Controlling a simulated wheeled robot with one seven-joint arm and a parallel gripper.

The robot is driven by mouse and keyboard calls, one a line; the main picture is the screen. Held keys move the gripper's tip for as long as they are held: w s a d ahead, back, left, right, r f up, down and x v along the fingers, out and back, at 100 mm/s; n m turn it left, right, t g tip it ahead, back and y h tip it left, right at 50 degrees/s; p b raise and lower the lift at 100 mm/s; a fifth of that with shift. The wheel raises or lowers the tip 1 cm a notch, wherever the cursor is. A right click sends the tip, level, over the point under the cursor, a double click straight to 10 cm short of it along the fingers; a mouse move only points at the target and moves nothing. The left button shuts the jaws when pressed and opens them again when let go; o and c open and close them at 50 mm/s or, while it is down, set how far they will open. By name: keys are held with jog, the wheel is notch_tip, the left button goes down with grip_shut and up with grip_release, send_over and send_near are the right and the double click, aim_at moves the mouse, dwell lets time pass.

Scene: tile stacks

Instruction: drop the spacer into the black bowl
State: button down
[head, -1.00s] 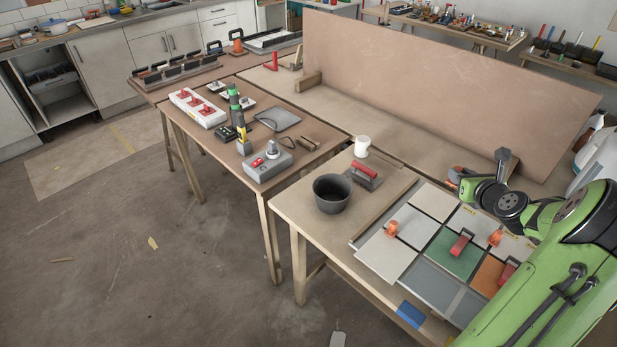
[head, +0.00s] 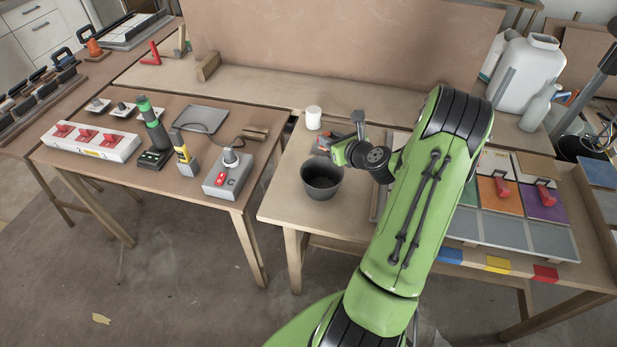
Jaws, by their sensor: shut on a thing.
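The black bowl (head: 321,183) stands upright on the near left part of the right-hand table, its open mouth facing up. My gripper (head: 327,146) is just behind the bowl's far rim, at the end of my green arm. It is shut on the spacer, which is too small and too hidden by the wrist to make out. Whether the jaws are over the bowl's mouth or behind it is hard to tell.
A white cup (head: 313,118) stands behind the bowl. Coloured tiles with red handles, such as a purple tile (head: 541,207), lie to the right. A grey box (head: 222,180) sits on the left table. Bare tabletop (head: 285,195) lies left of the bowl.

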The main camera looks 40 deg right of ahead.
notch_tip(320, 180, down, 6)
jog(key=b, duration=0.6)
jog(key=shift+s+d, duration=0.15)
jog(key=shift+r, duration=0.1)
jog(key=c, duration=0.9)
grip_release()
jog(key=shift+o, duration=0.2)
jog(key=p+v, duration=0.1)
jog(key=v, duration=1.4)
jog(key=shift+s+r, duration=0.2)
jog(key=shift+s, duration=0.1)
